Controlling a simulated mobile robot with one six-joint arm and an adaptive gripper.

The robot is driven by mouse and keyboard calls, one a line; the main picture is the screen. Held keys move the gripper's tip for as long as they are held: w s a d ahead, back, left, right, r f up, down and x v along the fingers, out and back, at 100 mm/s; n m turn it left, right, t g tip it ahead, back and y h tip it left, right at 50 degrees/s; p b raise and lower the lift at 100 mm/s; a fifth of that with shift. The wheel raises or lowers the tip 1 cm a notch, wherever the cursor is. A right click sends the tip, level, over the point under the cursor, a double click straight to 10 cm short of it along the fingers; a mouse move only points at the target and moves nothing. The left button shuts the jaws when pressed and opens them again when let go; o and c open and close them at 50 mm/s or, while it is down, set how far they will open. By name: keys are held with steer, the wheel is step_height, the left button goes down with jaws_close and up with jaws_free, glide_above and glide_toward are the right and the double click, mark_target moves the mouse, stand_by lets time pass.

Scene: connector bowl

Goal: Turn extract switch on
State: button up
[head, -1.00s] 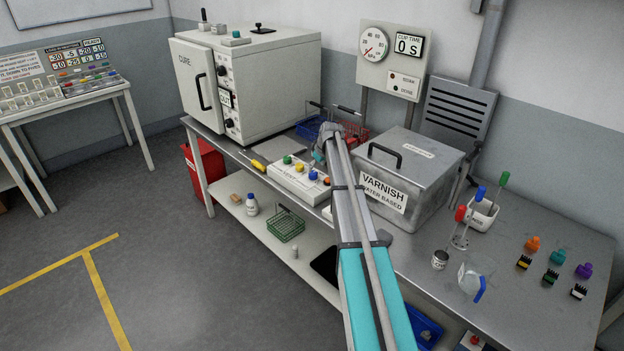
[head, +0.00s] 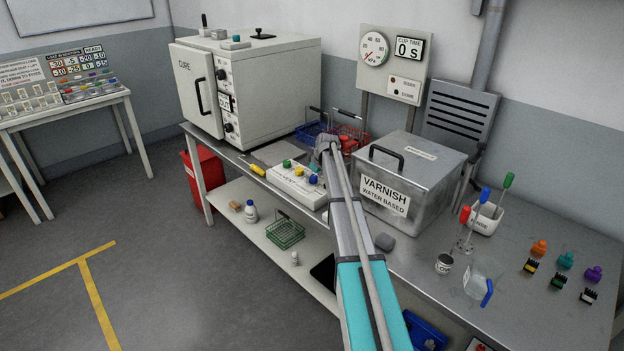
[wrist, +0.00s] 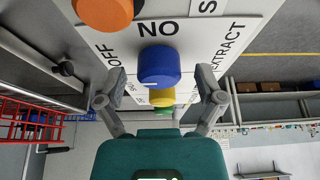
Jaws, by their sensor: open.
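The white switch box (head: 283,178) sits on the metal bench, with green, yellow and blue knobs in a row. In the wrist view its panel (wrist: 205,40) carries the words EXTRACT and OFF. A blue knob (wrist: 159,65) stands in the middle there, with an orange knob (wrist: 104,12) above left and yellow (wrist: 162,98) and green knobs beyond. My gripper (wrist: 160,85) is open, its fingers apart on either side of the blue knob's line. Nothing is held; contact with the knob cannot be told. In the head view my arm hides part of the box and my fingertips.
The varnish tank (head: 412,185) stands right of my arm. The white cure oven (head: 245,80) is at the left back. Blue (head: 312,132) and red (head: 349,138) baskets lie behind the box. A screwdriver (head: 258,169) lies left of it. Cups and connectors fill the bench's right end.

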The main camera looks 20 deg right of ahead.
steer(key=c, duration=1.1)
steer(key=shift+a, duration=0.25)
steer(key=shift+c, duration=0.2)
steer(key=shift+d, duration=0.1)
